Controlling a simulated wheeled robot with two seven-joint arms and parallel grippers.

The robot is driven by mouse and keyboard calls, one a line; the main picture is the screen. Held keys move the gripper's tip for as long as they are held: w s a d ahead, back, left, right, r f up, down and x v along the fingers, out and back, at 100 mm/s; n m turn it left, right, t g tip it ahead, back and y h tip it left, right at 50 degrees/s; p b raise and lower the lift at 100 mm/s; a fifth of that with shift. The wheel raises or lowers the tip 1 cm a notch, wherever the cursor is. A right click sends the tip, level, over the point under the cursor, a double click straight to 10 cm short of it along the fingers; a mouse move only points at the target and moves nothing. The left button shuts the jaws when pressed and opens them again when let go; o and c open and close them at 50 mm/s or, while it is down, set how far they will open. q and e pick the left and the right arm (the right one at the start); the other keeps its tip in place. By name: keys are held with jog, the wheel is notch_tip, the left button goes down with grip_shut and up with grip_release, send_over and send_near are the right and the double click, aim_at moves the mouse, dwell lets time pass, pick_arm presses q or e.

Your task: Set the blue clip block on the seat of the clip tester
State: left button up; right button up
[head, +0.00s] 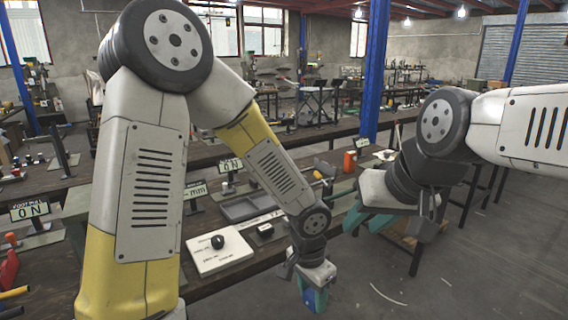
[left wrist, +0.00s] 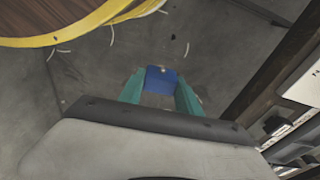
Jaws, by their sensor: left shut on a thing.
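My left gripper (head: 314,291) hangs low past the front edge of the bench, over the floor, with its teal fingers shut on the blue clip block (head: 310,301). In the left wrist view the blue block (left wrist: 162,79) sits between the two teal fingertips. My right gripper (head: 367,217) is off to the right, its teal fingers apart and nothing seen between them. A white plate with a black knob (head: 218,242) lies on the bench, left of my left gripper. I cannot tell which device is the clip tester; my left arm hides part of the bench.
The dark wooden bench (head: 215,289) carries a grey tray (head: 247,207), several ON signs and an orange bottle (head: 349,162). A round wooden top with a yellow rim (left wrist: 60,38) shows in the left wrist view. Open floor lies right of the bench.

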pick_arm(q)
jog(key=w+a+f+n, duration=0.1)
jog(key=w+a+n, duration=0.2)
jog(key=a, duration=0.4)
jog(key=w+a+f+n, duration=0.1)
jog(key=w+a+n, duration=0.3)
jog(key=w+a, duration=0.2)
jog(key=w+a+f+n+y, duration=0.1)
jog(key=w+a+n, duration=0.2)
jog(key=a, duration=0.6)
jog(key=shift+w+a+n+t, duration=0.1)
jog(key=shift+w+n+t, duration=0.2)
jog(key=shift+w, duration=0.6)
